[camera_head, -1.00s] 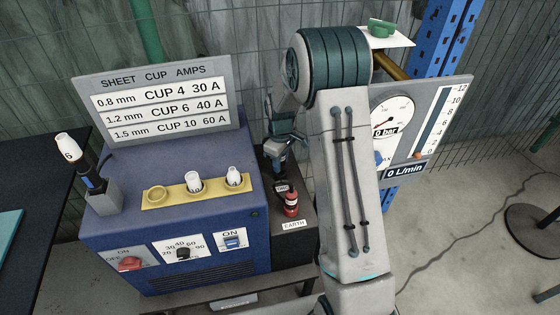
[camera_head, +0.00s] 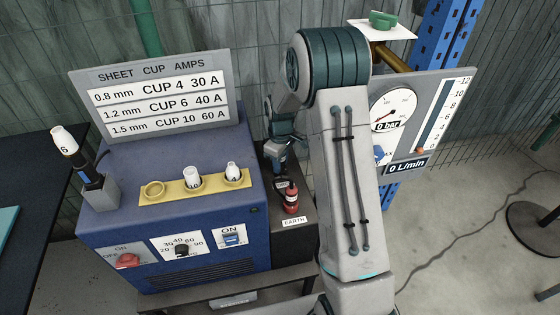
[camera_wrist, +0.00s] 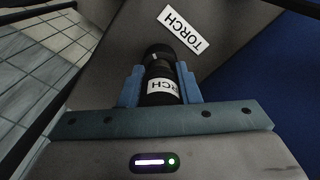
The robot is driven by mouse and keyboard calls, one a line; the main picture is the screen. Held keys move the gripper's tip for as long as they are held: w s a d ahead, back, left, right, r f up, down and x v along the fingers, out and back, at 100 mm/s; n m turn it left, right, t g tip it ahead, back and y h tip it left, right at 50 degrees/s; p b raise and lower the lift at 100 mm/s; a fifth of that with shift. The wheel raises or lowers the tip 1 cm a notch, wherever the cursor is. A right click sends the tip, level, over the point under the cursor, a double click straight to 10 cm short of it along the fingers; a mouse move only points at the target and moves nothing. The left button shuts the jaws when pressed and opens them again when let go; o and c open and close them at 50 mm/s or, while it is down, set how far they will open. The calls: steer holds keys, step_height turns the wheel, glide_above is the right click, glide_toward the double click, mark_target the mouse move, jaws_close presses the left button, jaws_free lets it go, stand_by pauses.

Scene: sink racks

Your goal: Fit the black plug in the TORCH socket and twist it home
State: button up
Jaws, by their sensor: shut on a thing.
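My gripper (camera_wrist: 160,90) is shut on the black plug (camera_wrist: 158,71), with a blue finger on each side. The plug carries a white label of which "RCH" shows. Its far end meets a round black piece at the grey panel, just left of the white TORCH label (camera_wrist: 184,29). The TORCH socket's opening is hidden, and I cannot tell how deep the plug sits. In the head view my gripper (camera_head: 281,163) points down at the grey panel right of the blue machine, with the black plug (camera_head: 281,185) below it.
A red plug (camera_head: 291,197) stands close by, above the EARTH label (camera_head: 294,221). The blue machine (camera_head: 170,215) is to the left, with a yellow cup rack (camera_head: 172,195) on top. A gauge panel (camera_head: 420,130) stands right of my arm.

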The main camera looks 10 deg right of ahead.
steer(key=o, duration=1.1)
step_height(320, 180, up, 13)
steer(key=shift+r, duration=0.4)
steer(key=shift+s+r, duration=0.15)
steer(key=s+r+m+t, duration=0.1)
steer(key=s+r+m, duration=0.1)
steer(key=s, duration=0.7)
steer(key=s+r+m+t+p, duration=0.1)
steer(key=s+r+m, duration=0.2)
steer(key=s, duration=0.6)
steer(key=s+r+m, duration=0.2)
steer(key=s+m, duration=0.2)
steer(key=s, duration=0.5)
steer(key=shift+a+r+t, duration=0.2)
steer(key=shift+r+t, duration=0.1)
steer(key=shift+t, duration=0.1)
